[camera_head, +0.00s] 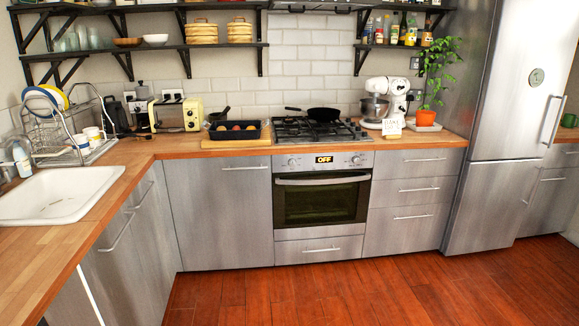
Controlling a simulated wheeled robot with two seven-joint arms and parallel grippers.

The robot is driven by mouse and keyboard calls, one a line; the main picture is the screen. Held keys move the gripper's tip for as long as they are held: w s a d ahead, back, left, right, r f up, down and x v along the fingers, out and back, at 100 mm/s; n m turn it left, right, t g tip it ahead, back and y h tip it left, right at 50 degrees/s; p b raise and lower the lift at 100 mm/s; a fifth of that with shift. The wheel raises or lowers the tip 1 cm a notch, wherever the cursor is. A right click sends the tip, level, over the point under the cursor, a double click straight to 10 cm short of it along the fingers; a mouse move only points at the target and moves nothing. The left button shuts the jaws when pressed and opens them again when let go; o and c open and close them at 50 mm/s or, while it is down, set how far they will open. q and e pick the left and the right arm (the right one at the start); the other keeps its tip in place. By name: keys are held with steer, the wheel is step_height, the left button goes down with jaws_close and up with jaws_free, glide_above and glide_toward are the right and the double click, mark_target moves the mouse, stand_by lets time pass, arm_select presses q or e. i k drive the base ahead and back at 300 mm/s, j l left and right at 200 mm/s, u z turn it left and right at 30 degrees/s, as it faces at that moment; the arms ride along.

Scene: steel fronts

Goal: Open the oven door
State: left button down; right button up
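The oven (321,203) is set in the middle of the back counter, below the gas hob. Its door (320,205) is shut, with a dark glass window and a pale horizontal handle (322,180) along the top edge. Above the handle is a control panel with knobs and a display reading OFF (324,159). Neither of my grippers shows in the head view.
Red wooden floor (330,295) in front of the oven is clear. Steel cabinets and drawers (409,190) flank the oven. A counter with a white sink (62,193) runs down the left. A tall steel fridge (500,110) stands right. A pan (322,113) sits on the hob.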

mark_target(306, 204)
steer(key=i, duration=1.4)
steer(key=i+j+z, duration=0.1)
steer(key=i+z, duration=0.3)
steer(key=i+j+z, duration=0.25)
steer(key=i+z, duration=0.2)
steer(key=i+j+z, duration=1.1)
steer(key=j+z, duration=0.15)
steer(key=j, duration=0.3)
